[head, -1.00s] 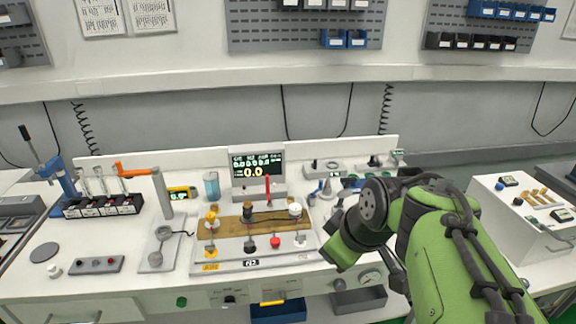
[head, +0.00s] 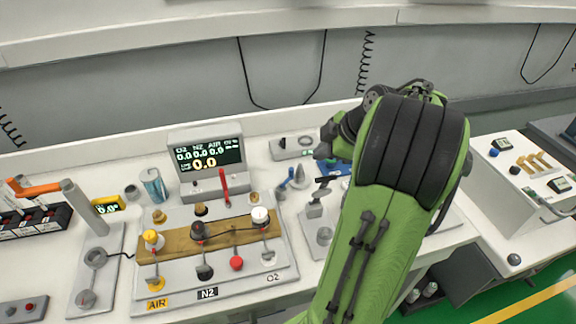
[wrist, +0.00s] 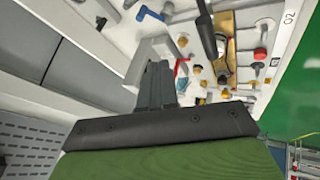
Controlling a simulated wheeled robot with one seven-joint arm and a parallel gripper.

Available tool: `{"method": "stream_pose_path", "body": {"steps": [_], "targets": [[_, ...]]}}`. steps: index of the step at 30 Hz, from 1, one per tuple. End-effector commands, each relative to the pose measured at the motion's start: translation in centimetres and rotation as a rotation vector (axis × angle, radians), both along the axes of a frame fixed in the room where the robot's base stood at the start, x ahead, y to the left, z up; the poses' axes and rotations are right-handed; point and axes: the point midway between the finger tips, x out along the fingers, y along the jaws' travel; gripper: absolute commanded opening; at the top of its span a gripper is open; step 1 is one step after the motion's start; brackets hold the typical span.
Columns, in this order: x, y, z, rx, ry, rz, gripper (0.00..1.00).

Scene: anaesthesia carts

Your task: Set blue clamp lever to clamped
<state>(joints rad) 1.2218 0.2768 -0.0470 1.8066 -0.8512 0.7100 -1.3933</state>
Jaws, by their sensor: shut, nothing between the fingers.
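A small blue lever (head: 286,179) stands on the white bench, right of the gas panel, beside a grey cone-shaped piece (head: 299,180). What looks like the same blue lever (wrist: 150,13) shows at the top of the wrist view. Whether it is clamped cannot be told at this size. My gripper (wrist: 158,65) is shut and empty in the wrist view, with the blue lever beyond its fingertips and apart from them. In the head view my arm mostly hides the gripper.
The gas panel (head: 282,262) with several knobs and a red lever (head: 223,187) stands left of my arm, below a display (head: 206,156). A grey clamp with a black handle (head: 315,207) stands near the blue lever. A white cart (head: 510,190) is at the right.

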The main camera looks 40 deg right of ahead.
Motion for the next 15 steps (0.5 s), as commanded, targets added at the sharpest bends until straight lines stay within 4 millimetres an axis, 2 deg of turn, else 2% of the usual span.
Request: {"method": "stream_pose_path", "body": {"steps": [7,15], "targets": [[-1.5,-2.9,-1.1,-0.03,-0.032,0.032,0.0],[-1.9,-3.4,-1.2,-0.041,-0.042,0.044,0.0]]}}
